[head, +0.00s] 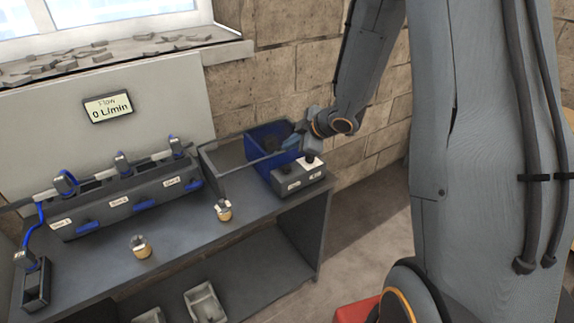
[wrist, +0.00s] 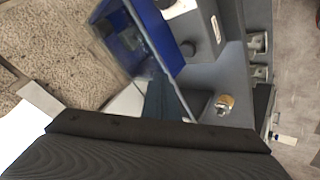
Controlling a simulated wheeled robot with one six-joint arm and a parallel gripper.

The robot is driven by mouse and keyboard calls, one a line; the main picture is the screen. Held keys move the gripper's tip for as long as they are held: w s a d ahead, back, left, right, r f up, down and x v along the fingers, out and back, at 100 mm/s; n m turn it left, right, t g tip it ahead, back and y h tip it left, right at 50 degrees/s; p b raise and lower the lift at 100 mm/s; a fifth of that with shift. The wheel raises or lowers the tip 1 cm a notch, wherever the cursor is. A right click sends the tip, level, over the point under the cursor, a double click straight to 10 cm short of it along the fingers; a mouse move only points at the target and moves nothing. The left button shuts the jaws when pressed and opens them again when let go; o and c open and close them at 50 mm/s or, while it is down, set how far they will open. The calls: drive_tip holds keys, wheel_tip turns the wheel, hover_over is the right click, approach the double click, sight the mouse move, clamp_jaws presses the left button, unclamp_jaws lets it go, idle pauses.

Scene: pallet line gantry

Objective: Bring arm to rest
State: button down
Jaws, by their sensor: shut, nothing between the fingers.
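My arm reaches down from the upper right in the head view. My gripper (head: 291,143) is over the blue bin (head: 262,134) at the right end of the workbench (head: 185,240). The jaws are shut and hold nothing. Part of the bin is hidden behind the gripper. In the wrist view, my gripper (wrist: 167,98) shows as a dark blue-grey finger beside the blue bin (wrist: 132,38). I cannot tell whether it touches the bin.
Two brass fittings (head: 141,246) (head: 224,210) stand on the bench. A valve rack (head: 128,196) sits behind them, under a display (head: 108,107) reading 0 L/min. A stone wall (head: 290,75) is close behind.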

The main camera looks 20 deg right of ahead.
drive_tip(key=s+f+m+g+h+b, duration=0.2)
drive_tip(key=s+m+g+h+b, duration=0.2)
drive_tip(key=s+m, duration=1.1)
drive_tip(key=s+g+b, duration=0.2)
drive_tip(key=s, duration=0.7)
drive_tip(key=shift+a+g+h+b, duration=0.3)
drive_tip(key=shift+a, duration=0.1)
